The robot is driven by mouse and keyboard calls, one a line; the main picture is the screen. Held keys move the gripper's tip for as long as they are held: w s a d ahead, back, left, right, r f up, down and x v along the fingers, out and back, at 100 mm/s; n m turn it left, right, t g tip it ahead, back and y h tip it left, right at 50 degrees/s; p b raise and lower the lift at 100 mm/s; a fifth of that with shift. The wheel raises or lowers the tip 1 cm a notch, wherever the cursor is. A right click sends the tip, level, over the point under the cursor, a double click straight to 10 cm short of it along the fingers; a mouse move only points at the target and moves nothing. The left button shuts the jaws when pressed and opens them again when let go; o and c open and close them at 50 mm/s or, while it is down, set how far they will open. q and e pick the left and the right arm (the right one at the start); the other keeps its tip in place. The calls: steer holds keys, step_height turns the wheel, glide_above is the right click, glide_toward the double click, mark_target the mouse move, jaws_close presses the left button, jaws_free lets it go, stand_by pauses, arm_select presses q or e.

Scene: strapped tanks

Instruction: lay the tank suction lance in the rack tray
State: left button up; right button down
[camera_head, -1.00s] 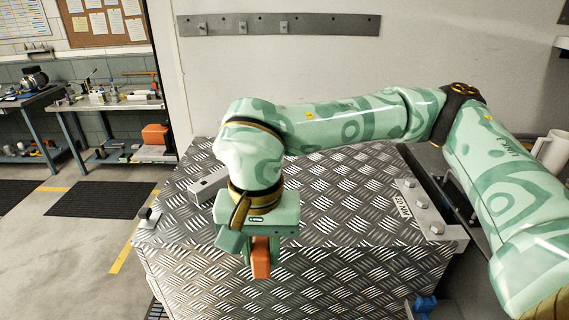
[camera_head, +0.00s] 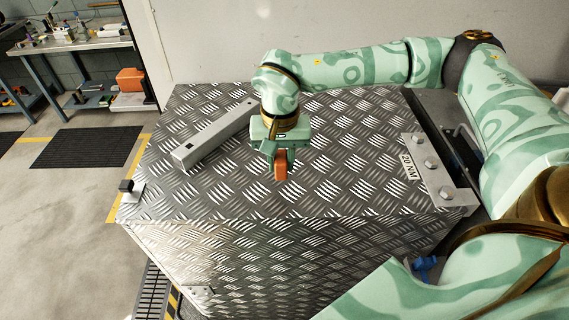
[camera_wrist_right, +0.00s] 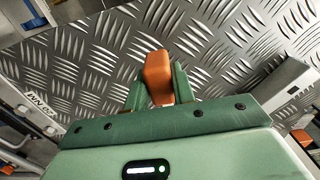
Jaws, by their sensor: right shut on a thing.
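My right gripper (camera_head: 281,158) is shut on an orange piece (camera_head: 281,169), over the middle of a diamond-plate metal box top. In the right wrist view the orange piece (camera_wrist_right: 158,78) sits between the two green fingers (camera_wrist_right: 158,92) and sticks out past them. The rest of the held thing is hidden, so I cannot tell if it is the suction lance. No rack tray can be made out with certainty. My left gripper is not in view.
A grey square bar (camera_head: 215,134) lies on the box top (camera_head: 340,180), left of the gripper. A bolted bracket marked 20 NM (camera_head: 428,168) is at the right edge. A small black-topped fitting (camera_head: 127,188) is at the left corner. A workbench (camera_head: 70,45) stands at back left.

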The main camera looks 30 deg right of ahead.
steer(key=shift+w+d+f, duration=0.2)
steer(key=shift+d+f, duration=0.15)
steer(key=shift+f, duration=0.15)
steer(key=shift+w+d+f, duration=0.15)
steer(key=shift+d+f, duration=0.15)
steer(key=shift+f, duration=0.15)
steer(key=f, duration=0.3)
steer(key=shift+w+d+f, duration=0.2)
steer(key=shift+d+f, duration=0.05)
steer(key=shift+f, duration=0.1)
steer(key=shift+a, duration=0.1)
steer(key=c, duration=1.2)
jaws_free()
steer(key=shift+f, duration=0.1)
